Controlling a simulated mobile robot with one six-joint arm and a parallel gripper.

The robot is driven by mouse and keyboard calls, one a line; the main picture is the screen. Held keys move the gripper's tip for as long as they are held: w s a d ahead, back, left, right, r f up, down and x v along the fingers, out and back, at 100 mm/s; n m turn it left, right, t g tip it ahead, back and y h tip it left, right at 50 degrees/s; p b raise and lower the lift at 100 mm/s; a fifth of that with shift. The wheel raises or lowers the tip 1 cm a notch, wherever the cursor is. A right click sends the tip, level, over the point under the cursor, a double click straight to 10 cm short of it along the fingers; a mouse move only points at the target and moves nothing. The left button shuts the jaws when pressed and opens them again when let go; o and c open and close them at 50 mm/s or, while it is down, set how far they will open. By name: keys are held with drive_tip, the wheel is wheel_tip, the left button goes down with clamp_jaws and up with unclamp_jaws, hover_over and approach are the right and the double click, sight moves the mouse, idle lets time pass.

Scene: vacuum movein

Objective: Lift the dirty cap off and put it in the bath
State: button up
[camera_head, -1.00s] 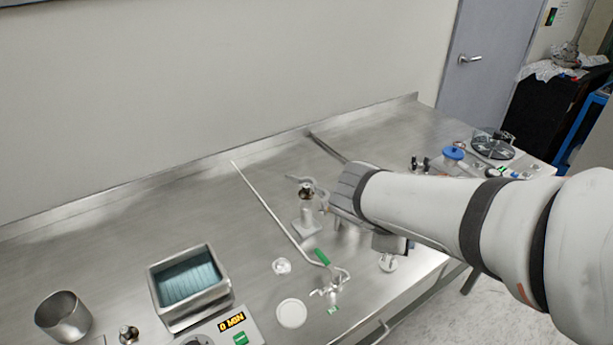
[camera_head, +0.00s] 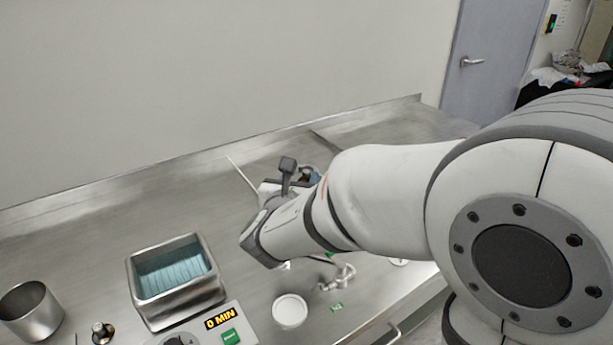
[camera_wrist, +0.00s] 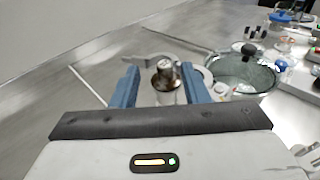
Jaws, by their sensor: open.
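The dirty cap (camera_wrist: 163,76) is a small metal piece with brown stains, on top of an upright metal post or fitting. In the wrist view it shows between the two blue fingers of my gripper (camera_wrist: 161,82), which are apart. I cannot tell whether either finger touches it. In the head view my own arm hides the cap and most of my gripper. The bath (camera_head: 182,307) is a square metal tub with blue-green liquid at the front left of the bench, left of my arm.
A metal cup (camera_head: 32,314) and a small metal fitting (camera_head: 103,333) stand left of the bath. A control box (camera_head: 229,337) reading 0 MIN and a white round dish (camera_head: 289,311) are in front. A glass vessel with a dark knob (camera_wrist: 243,74) stands right of the fingers.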

sight(306, 174)
drive_tip(key=x, duration=0.4)
drive_tip(key=shift+d+f, duration=0.1)
drive_tip(key=shift+d, duration=0.2)
drive_tip(key=shift+c, duration=0.2)
clamp_jaws()
